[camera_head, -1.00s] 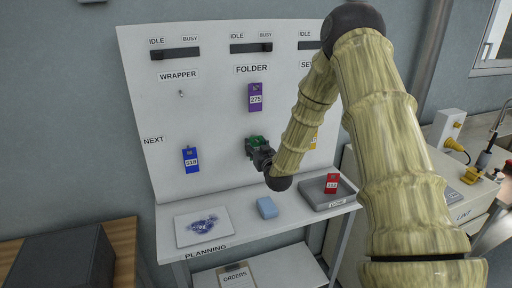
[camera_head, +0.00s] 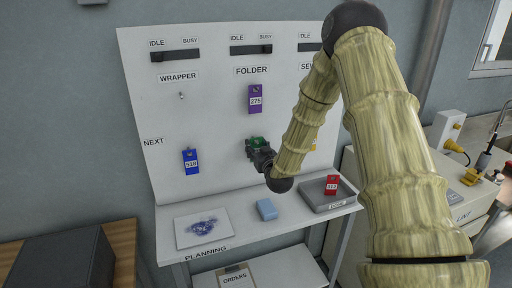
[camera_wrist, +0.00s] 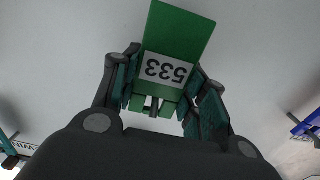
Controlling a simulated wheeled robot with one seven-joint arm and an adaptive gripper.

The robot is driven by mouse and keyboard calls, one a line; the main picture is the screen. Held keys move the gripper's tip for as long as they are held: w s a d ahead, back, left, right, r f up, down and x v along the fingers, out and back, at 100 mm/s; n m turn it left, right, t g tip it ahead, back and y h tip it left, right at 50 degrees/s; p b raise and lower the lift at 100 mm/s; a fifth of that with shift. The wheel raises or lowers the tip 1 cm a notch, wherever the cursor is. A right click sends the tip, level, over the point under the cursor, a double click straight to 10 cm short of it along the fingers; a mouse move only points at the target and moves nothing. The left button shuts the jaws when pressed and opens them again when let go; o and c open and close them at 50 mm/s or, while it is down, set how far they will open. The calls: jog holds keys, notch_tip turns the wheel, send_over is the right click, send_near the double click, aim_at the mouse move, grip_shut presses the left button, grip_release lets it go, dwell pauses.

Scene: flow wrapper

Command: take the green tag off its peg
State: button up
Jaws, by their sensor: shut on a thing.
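The green tag (camera_wrist: 177,38) carries the number 533 and fills the upper middle of the wrist view, where it appears upside down. My gripper (camera_wrist: 160,95) is shut on it, with a finger at each side of the tag's notched end. In the head view the tag (camera_head: 256,141) shows as a small green patch at the white board, just above my gripper (camera_head: 258,149). A dark peg-like stub shows at the tag's notched end in the wrist view; whether the tag still hangs on it I cannot tell.
The white board (camera_head: 215,120) also holds a purple tag (camera_head: 255,98), a blue tag (camera_head: 190,161) and a partly hidden yellow tag (camera_head: 313,144). An empty peg (camera_head: 181,95) sits under WRAPPER. A grey tray (camera_head: 318,203) with a red tag (camera_head: 332,185) and a blue block (camera_head: 266,209) are on the shelf.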

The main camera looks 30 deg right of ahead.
jog(key=shift+s+a, duration=0.1)
jog(key=shift+s, duration=0.3)
jog(key=shift+s, duration=0.1)
jog(key=v, duration=0.7)
dwell(1.5)
jog(key=shift+s, duration=0.1)
dwell(0.5)
